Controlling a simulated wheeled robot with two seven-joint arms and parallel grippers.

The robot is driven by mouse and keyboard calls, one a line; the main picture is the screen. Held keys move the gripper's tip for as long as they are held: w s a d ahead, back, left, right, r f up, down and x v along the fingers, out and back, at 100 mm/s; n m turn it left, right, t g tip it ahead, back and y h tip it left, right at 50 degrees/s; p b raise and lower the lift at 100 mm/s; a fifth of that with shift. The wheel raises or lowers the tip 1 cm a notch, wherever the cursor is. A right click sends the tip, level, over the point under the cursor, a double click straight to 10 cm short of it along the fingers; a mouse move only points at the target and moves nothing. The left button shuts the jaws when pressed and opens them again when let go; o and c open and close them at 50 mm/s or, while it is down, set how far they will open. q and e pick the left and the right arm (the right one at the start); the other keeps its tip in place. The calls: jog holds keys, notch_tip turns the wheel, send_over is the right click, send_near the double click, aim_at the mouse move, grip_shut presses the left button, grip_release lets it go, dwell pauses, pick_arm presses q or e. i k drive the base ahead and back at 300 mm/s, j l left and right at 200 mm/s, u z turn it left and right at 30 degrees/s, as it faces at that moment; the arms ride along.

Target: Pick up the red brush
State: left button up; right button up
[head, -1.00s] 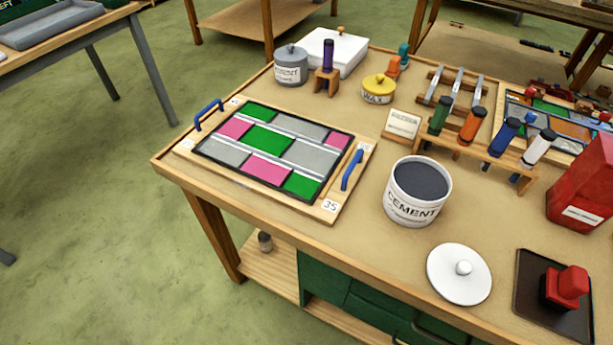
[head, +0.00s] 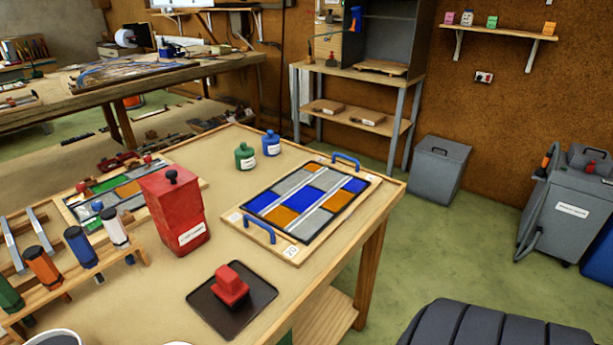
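A red block-shaped piece with a raised grip (head: 231,286) sits on a dark square tray (head: 212,314) near the front of the table. It may be the red brush, but its bristles cannot be made out. A wooden rack (head: 128,262) at the left holds upright handles: a green one (head: 8,296), an orange one (head: 43,267), a blue one (head: 81,246) and a white one (head: 114,228). No red handle shows in the visible part of the rack. Neither of my grippers is in view.
A tall red container (head: 172,212) stands between rack and tray. A leaded panel (head: 281,245) with blue handles lies at the right. Green (head: 245,157) and blue (head: 271,144) bottles stand behind it. A grey bin (head: 437,170) stands on the floor beyond the table.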

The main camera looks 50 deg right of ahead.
aim_at(229, 289)
jog(key=l+z, duration=0.1)
jog(key=z, duration=0.95)
jog(key=u, duration=1.85)
jog(key=z, duration=1.85)
jog(key=l+u, duration=0.05)
